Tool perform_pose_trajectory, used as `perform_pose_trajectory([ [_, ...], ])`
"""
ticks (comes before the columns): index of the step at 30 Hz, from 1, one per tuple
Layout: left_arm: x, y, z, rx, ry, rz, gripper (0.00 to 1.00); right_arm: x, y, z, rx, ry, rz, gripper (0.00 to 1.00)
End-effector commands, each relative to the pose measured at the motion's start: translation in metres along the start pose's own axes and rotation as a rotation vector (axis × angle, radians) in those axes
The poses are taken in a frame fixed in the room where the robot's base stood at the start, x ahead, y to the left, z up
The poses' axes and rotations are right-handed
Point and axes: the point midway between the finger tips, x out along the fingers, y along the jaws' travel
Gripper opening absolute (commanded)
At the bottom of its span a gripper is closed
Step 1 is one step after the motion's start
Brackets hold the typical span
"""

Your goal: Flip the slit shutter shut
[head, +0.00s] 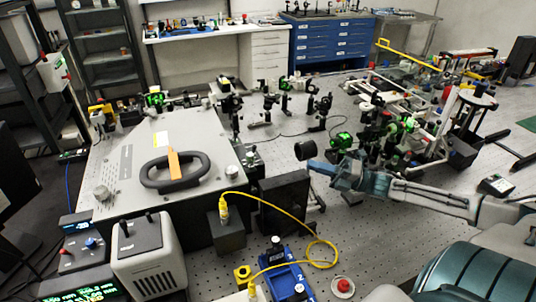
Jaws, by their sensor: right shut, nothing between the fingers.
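My right gripper (314,163) comes in from the right, low over the bench, shut and empty. Its tip is right of these dark parts, apart from them, and close to a black round part (305,150). My left gripper is not in view.
A black upright plate (285,202) stands in front of the gripper tip. Crowded optics mounts (400,125) stand behind my right arm. Bare perforated bench (285,150) lies between housing and gripper.

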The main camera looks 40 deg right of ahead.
Motion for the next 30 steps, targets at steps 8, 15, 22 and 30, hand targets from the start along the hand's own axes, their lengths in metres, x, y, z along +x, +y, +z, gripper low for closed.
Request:
perform_pose_trajectory([
  [8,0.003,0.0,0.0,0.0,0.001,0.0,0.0,0.007,-0.001,-0.001,-0.001,0.0,0.003,0.0],
  [15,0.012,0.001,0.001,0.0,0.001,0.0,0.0,0.041,0.0,-0.001,-0.002,-0.001,0.008,0.0],
  [22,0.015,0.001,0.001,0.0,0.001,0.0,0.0,0.077,0.001,0.0,-0.002,-0.003,0.008,0.0],
  [30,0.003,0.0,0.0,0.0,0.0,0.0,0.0,0.113,0.004,0.002,0.0,-0.004,0.006,0.0],
])
